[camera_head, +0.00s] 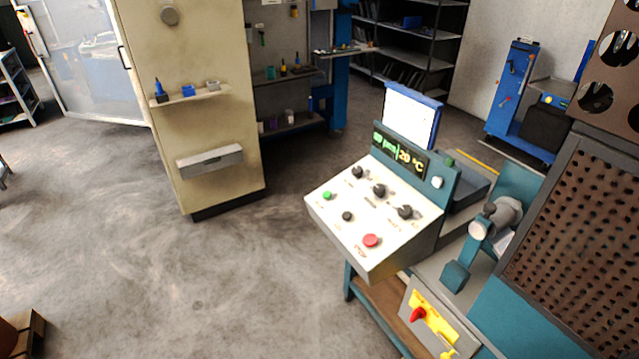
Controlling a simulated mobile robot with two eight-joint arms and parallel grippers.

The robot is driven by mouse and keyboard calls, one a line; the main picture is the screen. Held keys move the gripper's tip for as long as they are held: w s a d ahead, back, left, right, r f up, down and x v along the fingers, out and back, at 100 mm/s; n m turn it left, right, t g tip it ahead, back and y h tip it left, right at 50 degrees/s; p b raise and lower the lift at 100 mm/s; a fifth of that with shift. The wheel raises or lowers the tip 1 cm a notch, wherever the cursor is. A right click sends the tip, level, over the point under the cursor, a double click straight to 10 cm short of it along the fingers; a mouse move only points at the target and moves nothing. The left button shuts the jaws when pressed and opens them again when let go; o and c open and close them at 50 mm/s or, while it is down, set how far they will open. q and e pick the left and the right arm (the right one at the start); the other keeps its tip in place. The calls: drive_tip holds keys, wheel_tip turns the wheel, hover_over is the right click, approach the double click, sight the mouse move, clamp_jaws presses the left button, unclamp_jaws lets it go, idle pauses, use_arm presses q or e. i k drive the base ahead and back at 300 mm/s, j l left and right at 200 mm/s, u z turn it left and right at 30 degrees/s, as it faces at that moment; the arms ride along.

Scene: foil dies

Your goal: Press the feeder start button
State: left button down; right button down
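A slanted control panel (340,228) with a cream face stands right of centre. On its left side is a small green button (327,195). A larger red button (371,241) sits near its front edge, and a small black button (347,216) lies between them. Several black knobs (379,190) run along the upper part. The labels are too small to read, so I cannot tell which is the feeder start button. A display (399,153) behind the knobs shows lit green and yellow text. Neither of my grippers is in view.
A teal machine (520,310) with a perforated brown guard (590,230) stands right of the panel. A yellow plate with a red switch (417,314) is below it. A beige cabinet (205,110) stands at the back left. The grey floor (190,280) left of the panel is clear.

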sight(326, 194)
drive_tip(key=i+j+z, duration=0.1)
drive_tip(key=i+j, duration=0.2)
drive_tip(key=i+j+z, duration=0.1)
drive_tip(key=i+j, duration=0.15)
drive_tip(key=j, duration=0.3)
drive_tip(key=i+j+z, duration=0.1)
drive_tip(key=i+j, duration=0.15)
drive_tip(key=j, duration=0.2)
